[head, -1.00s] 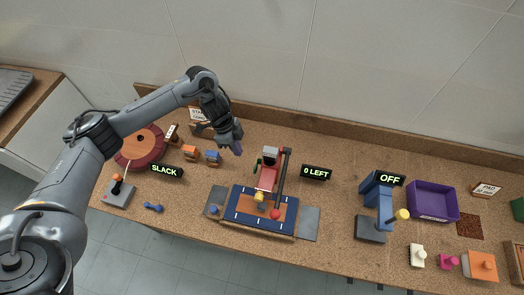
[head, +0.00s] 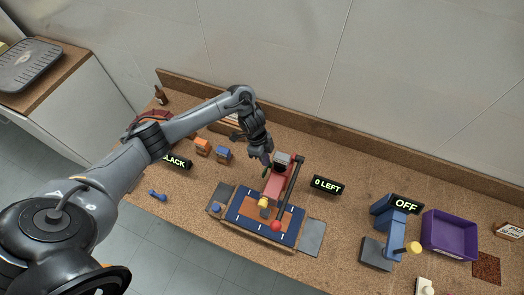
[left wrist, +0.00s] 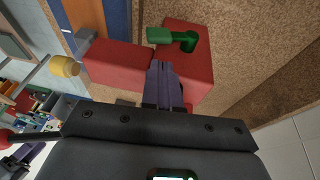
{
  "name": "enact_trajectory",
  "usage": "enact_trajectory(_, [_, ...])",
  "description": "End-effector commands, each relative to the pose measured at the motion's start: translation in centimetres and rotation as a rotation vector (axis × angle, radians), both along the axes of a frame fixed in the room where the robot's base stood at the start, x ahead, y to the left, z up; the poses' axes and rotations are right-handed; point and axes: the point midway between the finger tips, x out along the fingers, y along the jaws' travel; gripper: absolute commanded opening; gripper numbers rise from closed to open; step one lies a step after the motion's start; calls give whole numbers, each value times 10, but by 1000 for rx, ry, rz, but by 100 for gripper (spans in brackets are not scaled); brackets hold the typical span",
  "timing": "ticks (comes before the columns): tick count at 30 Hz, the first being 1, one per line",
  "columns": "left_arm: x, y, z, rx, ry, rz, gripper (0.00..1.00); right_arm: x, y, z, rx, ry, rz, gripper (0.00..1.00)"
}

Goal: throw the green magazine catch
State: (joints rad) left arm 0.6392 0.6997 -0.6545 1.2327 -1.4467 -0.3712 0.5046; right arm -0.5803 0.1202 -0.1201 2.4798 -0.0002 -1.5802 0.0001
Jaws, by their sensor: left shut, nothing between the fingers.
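The green magazine catch (left wrist: 172,37) shows in the left wrist view as a green lever with a round pivot on a red block (left wrist: 205,70). In the head view only a sliver of green shows at the left side of the red device (head: 277,184), close to my left gripper (head: 265,160). My left gripper, also in the left wrist view (left wrist: 163,88), has its dark fingers shut and empty. Its tips are over or beside the red body, just short of the catch; I cannot tell whether they touch the red. My right gripper is not in view.
Orange (head: 202,147) and blue (head: 224,155) blocks lie left. A purple bin (head: 450,235) is farther right.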

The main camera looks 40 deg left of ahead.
Motion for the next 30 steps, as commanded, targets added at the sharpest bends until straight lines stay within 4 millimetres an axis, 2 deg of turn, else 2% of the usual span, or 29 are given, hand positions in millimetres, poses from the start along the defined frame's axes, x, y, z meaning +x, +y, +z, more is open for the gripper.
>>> enact_trajectory(3, [-7,-1,-15,2,2,0,0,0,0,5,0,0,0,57])
enact_trajectory(9, [-11,-3,-30,1,-1,-1,0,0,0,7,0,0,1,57])
enact_trajectory(23, [-12,-3,-35,2,-2,0,0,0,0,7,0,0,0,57])
enact_trajectory(30, [-20,-8,-38,38,-91,-9,0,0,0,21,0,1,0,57])
